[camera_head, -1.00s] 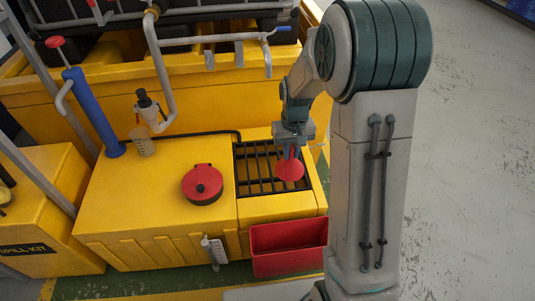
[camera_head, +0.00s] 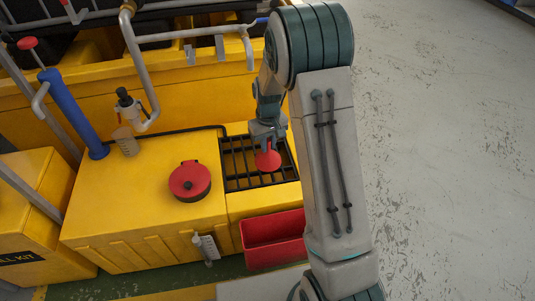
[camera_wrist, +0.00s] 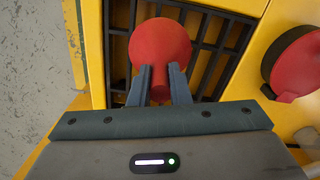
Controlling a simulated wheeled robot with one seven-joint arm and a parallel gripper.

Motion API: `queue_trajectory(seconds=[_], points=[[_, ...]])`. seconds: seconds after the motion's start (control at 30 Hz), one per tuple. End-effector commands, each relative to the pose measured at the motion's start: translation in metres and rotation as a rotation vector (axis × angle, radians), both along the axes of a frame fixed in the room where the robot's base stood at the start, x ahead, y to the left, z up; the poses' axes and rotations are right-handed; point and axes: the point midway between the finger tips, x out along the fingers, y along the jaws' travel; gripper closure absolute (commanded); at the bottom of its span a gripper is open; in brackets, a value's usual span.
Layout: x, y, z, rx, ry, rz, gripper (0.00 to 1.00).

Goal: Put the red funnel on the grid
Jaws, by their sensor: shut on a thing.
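The red funnel (camera_head: 268,160) is held by my gripper (camera_head: 268,145) over the black grid (camera_head: 240,182). In the wrist view the funnel (camera_wrist: 160,50) has its round mouth away from me and its narrow stem between the two fingers of my gripper (camera_wrist: 160,75). The fingers are shut on the stem. The bars of the grid (camera_wrist: 205,65) run behind the funnel in the wrist view. I cannot tell whether the funnel touches the bars.
A red open bin (camera_head: 273,238) hangs at the front below the grid. A blue cylinder (camera_head: 73,113) and a beaker (camera_head: 126,142) stand further left.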

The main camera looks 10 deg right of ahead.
Motion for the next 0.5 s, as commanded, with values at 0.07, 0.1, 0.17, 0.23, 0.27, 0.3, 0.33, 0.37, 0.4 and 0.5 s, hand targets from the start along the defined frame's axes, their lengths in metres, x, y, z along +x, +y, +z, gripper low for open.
queue_trajectory(seconds=[0.07, 0.1, 0.17, 0.23, 0.27, 0.3, 0.33, 0.37, 0.4, 0.5], points=[[0.003, 0.001, -0.003, 0.0, 0.001, 0.0, 1.0], [0.003, 0.001, -0.005, 0.0, 0.001, 0.0, 1.0], [0.003, 0.001, -0.012, 0.001, 0.001, 0.0, 1.0], [0.003, 0.001, -0.023, 0.0, 0.003, 0.0, 1.0], [0.003, 0.001, -0.028, 0.0, 0.004, 0.0, 1.0], [0.003, 0.001, -0.035, 0.0, 0.003, 0.0, 1.0], [0.003, 0.001, -0.039, 0.0, 0.002, 0.0, 1.0], [0.003, 0.001, -0.041, 0.001, 0.001, 0.0, 1.0], [0.003, 0.001, -0.043, 0.001, 0.001, 0.0, 1.0], [0.003, 0.001, -0.042, 0.0, 0.0, 0.0, 1.0]])
